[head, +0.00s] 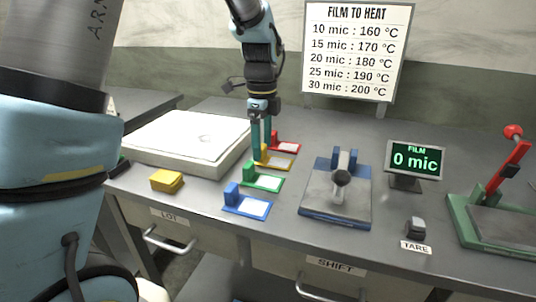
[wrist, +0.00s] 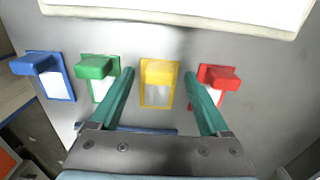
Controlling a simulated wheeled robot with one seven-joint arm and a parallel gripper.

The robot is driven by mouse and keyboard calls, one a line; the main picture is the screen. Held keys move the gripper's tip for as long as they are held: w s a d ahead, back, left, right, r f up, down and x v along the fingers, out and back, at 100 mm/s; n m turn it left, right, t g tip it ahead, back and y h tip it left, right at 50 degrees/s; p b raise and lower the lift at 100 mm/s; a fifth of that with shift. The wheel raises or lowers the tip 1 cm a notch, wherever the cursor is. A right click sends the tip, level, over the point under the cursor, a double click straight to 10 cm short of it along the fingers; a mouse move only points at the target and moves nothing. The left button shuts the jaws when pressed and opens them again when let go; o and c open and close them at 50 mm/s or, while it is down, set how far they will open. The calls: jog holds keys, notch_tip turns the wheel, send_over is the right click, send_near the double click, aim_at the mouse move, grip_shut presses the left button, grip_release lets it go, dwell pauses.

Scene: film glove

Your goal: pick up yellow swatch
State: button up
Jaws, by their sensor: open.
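The yellow swatch (head: 279,162) lies on the grey bench between the green and red swatches. It is a flat yellow frame with a pale window and a raised yellow block at one end. In the wrist view the yellow swatch (wrist: 158,84) sits between the teal fingertips, with its block toward the far side. My gripper (head: 262,148) is open and empty over it, and in the wrist view my gripper (wrist: 158,78) has one finger on each side, apart from the swatch. In the head view the fingers partly hide the yellow block.
The green swatch (head: 263,182) and blue swatch (head: 246,206) lie nearer; the red swatch (head: 284,146) lies beyond. The right finger is close to the red swatch in the wrist view. A white slab (head: 190,140), yellow block (head: 167,180), film gauge (head: 337,195) and display (head: 415,160) stand around.

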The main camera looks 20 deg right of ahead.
jog(key=shift+f, duration=0.75)
jog(key=shift+c, duration=0.2)
grip_shut()
